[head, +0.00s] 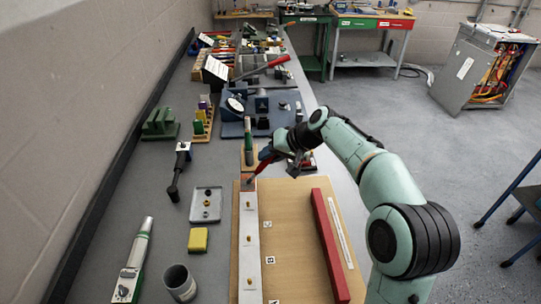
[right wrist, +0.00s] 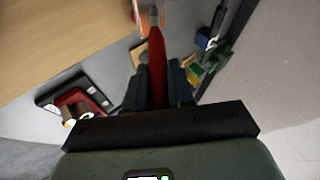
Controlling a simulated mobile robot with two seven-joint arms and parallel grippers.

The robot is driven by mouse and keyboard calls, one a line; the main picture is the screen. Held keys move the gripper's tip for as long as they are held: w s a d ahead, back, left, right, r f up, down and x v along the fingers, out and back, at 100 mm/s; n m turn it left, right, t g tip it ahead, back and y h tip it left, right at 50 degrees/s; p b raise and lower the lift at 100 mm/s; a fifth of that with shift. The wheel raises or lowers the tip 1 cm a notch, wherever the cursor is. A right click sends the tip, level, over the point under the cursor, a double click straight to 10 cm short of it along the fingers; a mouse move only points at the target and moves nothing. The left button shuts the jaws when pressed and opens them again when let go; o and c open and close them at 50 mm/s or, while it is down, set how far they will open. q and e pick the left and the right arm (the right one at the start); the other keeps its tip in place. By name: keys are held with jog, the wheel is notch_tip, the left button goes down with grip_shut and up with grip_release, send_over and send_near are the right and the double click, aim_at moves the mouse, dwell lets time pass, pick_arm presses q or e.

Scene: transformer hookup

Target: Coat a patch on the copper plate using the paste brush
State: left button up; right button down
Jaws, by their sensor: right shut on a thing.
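My right gripper (head: 274,155) is shut on the red handle of the paste brush (head: 263,166). The brush slants down to the left. In the right wrist view the red handle (right wrist: 157,62) runs between the dark fingers to a grey tip at the top edge. The copper plate (head: 245,187) is a small orange-brown patch at the far end of the pale strip on the wooden board. The brush tip is over or at this plate; I cannot tell whether it touches. A piece of the orange plate (right wrist: 138,14) shows beside the tip. My left gripper is not in view.
The wooden board (head: 290,255) carries the pale strip (head: 249,240) and a red bar (head: 329,245). Left of it are a yellow block (head: 197,240), a grey tray (head: 206,219) and a grey cup (head: 179,282). A green-topped item (head: 249,142) stands just beyond the plate.

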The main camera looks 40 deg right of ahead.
jog(key=shift+s+a+b, duration=0.15)
jog(key=shift+s+b, duration=0.05)
jog(key=shift+b, duration=0.1)
pick_arm(q)
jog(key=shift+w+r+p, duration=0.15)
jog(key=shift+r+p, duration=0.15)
jog(key=shift+p, duration=0.25)
pick_arm(e)
jog(key=shift+w+d, duration=0.55)
jog(key=shift+w, duration=0.1)
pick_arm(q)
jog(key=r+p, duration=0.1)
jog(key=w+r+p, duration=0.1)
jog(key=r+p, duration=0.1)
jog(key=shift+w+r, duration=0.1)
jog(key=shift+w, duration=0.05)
pick_arm(e)
notch_tip(320, 180, up, 4)
dwell(0.7)
